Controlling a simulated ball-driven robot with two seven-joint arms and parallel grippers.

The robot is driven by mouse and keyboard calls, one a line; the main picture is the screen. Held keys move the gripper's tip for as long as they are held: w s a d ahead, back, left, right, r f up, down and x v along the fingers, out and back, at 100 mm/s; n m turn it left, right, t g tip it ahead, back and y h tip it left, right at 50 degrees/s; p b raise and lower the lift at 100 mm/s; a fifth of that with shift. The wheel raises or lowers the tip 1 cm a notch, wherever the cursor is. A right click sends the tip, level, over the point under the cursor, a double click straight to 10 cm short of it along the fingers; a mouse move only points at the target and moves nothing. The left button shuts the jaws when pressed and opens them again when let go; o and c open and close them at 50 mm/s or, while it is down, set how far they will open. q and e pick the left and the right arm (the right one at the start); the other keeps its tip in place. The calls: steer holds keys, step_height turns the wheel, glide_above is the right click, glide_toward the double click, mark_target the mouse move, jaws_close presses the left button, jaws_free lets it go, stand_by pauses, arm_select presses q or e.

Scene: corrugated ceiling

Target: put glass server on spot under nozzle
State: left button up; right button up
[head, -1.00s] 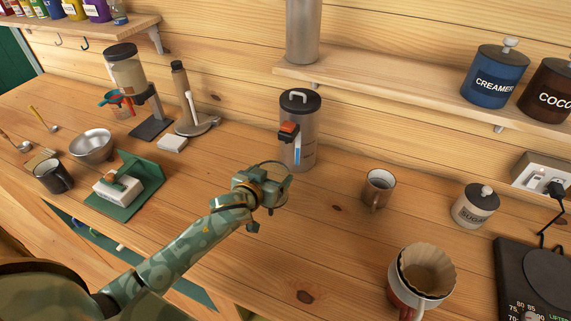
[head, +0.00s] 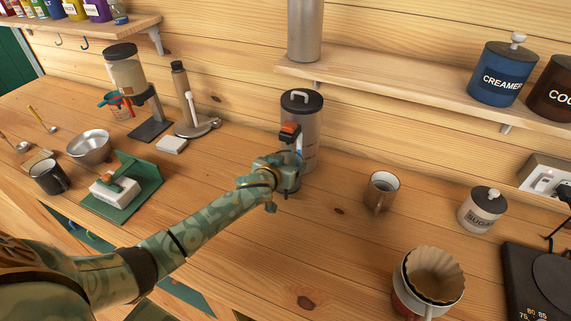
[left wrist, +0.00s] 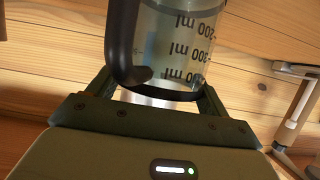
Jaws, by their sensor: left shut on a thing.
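The glass server (left wrist: 178,45), clear with black millilitre markings and a dark handle or band, is between the fingers of my left gripper (left wrist: 156,95) in the left wrist view. In the head view my left gripper (head: 286,180) is shut, just in front of the steel dispenser (head: 312,130) with a black lid. The dispenser's orange-red tap (head: 290,130), the likely nozzle, is just above the gripper. The server is mostly hidden there by the gripper, so I cannot tell whether it touches the counter. The spot under the nozzle is hidden. My right gripper is not in view.
A brown mug (head: 381,190), a dripper with a paper filter (head: 432,275) and a sugar jar (head: 482,209) stand to the right. A stand with a hopper (head: 126,75), a bowl (head: 90,147) and a green tray (head: 148,180) are left. The counter's front middle is clear.

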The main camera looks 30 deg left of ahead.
arm_select(q)
steer(key=shift+f, duration=0.1)
steer(key=o, duration=1.5)
steer(key=shift+s+r, duration=0.3)
steer(key=p+v, duration=0.3)
steer(key=v, duration=0.8)
steer(key=shift+s, duration=0.25)
